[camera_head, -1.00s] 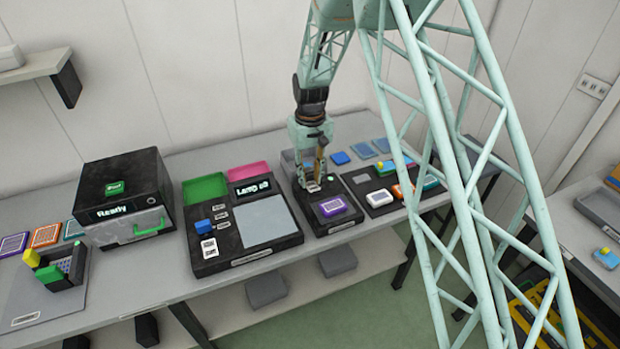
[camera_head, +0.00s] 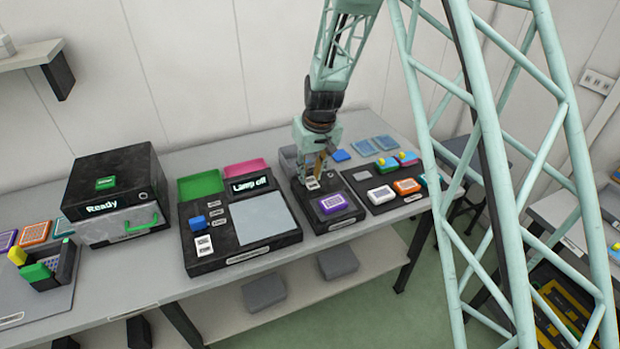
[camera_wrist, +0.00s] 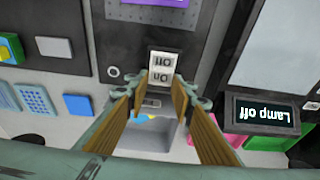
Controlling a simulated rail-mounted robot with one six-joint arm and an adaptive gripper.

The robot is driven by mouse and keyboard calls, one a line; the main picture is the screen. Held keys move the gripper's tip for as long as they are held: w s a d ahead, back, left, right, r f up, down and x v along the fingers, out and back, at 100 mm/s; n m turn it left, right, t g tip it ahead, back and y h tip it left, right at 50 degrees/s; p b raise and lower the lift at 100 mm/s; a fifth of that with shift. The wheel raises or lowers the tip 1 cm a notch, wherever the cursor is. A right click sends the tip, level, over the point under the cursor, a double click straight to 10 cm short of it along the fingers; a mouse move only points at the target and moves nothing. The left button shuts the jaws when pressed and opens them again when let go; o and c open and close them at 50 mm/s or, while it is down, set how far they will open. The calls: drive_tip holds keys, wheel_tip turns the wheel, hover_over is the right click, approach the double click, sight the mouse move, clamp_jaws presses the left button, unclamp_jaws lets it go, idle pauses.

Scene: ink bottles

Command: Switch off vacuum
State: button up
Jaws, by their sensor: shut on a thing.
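The vacuum station (camera_head: 338,219) is a black box with a purple slide or plate (camera_head: 333,203) on it, right of the lamp box in the head view. Its small white rocker switch (camera_head: 312,183) sits at the back left. In the wrist view the switch (camera_wrist: 161,68) shows upside down, marked On and Off; which side is pressed I cannot tell. My gripper (camera_head: 322,168) points down just behind and over the switch. In the wrist view its fingers (camera_wrist: 159,92) stand a little apart, with the On end of the switch between their tips. Their exact contact is hard to see.
The lamp box (camera_head: 240,245) with a "Lamp off" display (camera_head: 250,184) stands close on the left. A black tray (camera_head: 385,205) with coloured pieces is close on the right. A "Ready" box (camera_head: 115,195) stands further left. Blue plates (camera_head: 375,145) lie behind.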

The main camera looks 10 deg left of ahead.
sight(315, 188)
drive_tip(key=shift+s+t+b, duration=0.1)
drive_tip(key=shift+t+b, duration=0.4)
drive_tip(key=shift+b, duration=0.95)
drive_tip(key=o, duration=0.8)
drive_tip(key=shift+o, duration=0.2)
drive_tip(key=shift+r, duration=0.2)
drive_tip(key=v, duration=1.1)
drive_tip(key=shift+d+r, duration=0.3)
drive_tip(key=shift+r, duration=0.05)
drive_tip(key=shift+s, duration=0.1)
